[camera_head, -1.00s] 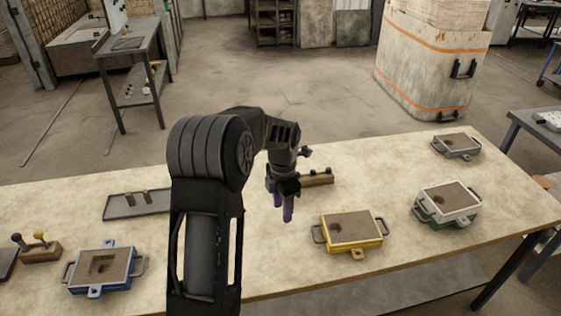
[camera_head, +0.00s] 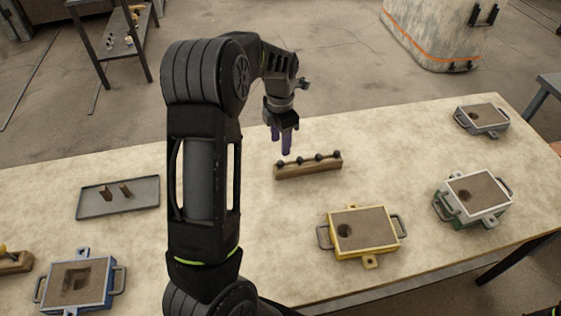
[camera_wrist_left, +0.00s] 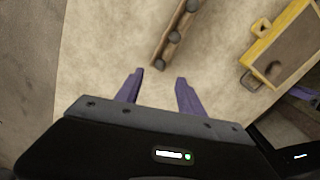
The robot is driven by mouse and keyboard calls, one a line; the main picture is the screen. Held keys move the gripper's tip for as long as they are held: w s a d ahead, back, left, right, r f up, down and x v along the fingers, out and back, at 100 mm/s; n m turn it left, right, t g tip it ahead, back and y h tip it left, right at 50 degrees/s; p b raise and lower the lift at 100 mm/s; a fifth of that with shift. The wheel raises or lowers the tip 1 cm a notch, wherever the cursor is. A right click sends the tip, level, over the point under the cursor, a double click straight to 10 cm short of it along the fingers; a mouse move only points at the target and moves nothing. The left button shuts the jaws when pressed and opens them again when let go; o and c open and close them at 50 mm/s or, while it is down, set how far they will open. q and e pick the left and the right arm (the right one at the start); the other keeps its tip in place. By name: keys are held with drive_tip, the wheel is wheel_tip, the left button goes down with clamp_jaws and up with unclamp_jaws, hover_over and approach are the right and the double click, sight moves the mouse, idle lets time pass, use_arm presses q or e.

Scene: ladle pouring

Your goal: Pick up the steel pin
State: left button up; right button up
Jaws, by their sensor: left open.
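A wooden block (camera_head: 308,171) with several dark round knobs (camera_head: 318,156) on top stands near the table's back edge. It shows at the top of the left wrist view (camera_wrist_left: 176,30). The knobs look alike, and I cannot tell whether one belongs to the steel pin. My left gripper (camera_head: 281,150) points down with purple fingers apart and empty. It is above the table, just left of and behind the block. In the left wrist view its fingertips (camera_wrist_left: 158,75) are short of the block's near end. A dark body with purple parts at that view's right edge looks like my right gripper, cut off.
A yellow moulding box (camera_head: 362,228) stands right of the block, with white-and-green (camera_head: 478,195) and grey (camera_head: 482,119) ones further right. A blue box (camera_head: 76,284) and a dark tray (camera_head: 118,197) with two small brown pieces are at left. Table around the block is clear.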

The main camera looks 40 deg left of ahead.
sight(281, 161)
use_arm(q)
wheel_tip(281, 161, down, 3)
drive_tip(key=shift+a+r+b, duration=0.1)
drive_tip(key=shift+b, duration=0.9)
wheel_tip(281, 161, down, 5)
drive_tip(key=b, duration=0.4)
drive_tip(key=shift+f, duration=0.2)
drive_tip(key=shift+r, duration=0.1)
clamp_jaws()
